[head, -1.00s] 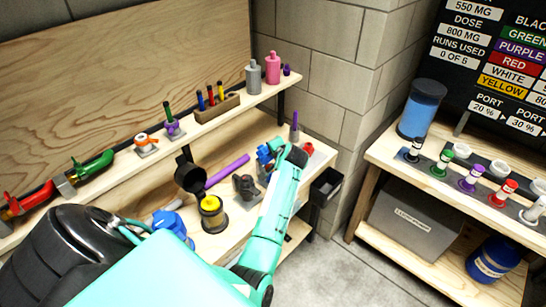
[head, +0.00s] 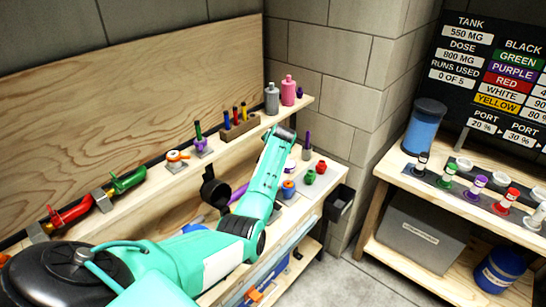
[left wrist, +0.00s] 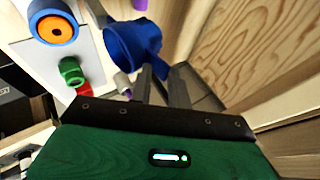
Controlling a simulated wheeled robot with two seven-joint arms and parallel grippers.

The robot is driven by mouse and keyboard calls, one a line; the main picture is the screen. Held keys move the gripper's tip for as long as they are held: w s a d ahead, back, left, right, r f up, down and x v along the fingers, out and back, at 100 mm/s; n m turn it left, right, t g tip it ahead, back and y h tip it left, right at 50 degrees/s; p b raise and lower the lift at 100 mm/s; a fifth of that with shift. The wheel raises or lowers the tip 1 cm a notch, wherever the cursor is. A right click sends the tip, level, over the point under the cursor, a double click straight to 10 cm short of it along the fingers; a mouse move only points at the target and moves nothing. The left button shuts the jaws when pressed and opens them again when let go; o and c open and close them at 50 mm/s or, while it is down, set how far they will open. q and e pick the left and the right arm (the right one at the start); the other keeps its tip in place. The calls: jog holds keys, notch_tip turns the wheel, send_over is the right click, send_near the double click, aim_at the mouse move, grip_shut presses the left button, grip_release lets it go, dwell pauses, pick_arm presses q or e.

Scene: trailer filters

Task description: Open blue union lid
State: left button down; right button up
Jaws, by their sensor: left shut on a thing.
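My left gripper (left wrist: 160,72) is shut on the blue lid (left wrist: 132,42) in the left wrist view. The lid is tilted and held apart from the blue union body (left wrist: 54,24), whose orange inside shows. In the head view the open union body (head: 288,189) sits on the lower shelf, just right of my left arm. The arm hides the left gripper and the lid there. My right gripper is not in view.
A green cap (head: 309,177) and a red cap (head: 321,167) stand near the union. Grey (head: 272,98) and pink (head: 288,91) bottles stand on the upper shelf, close to the end of my left arm. A black bin (head: 340,201) hangs at the shelf's right end.

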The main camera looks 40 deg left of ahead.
pick_arm(q)
jog(key=shift+a+r, duration=0.1)
jog(key=shift+a, duration=0.4)
jog(key=shift+a+r, duration=0.15)
jog(key=shift+a, duration=0.05)
jog(key=c, duration=1.6)
grip_release()
jog(key=shift+a, duration=0.15)
jog(key=shift+s, duration=0.1)
jog(key=shift+d, duration=0.2)
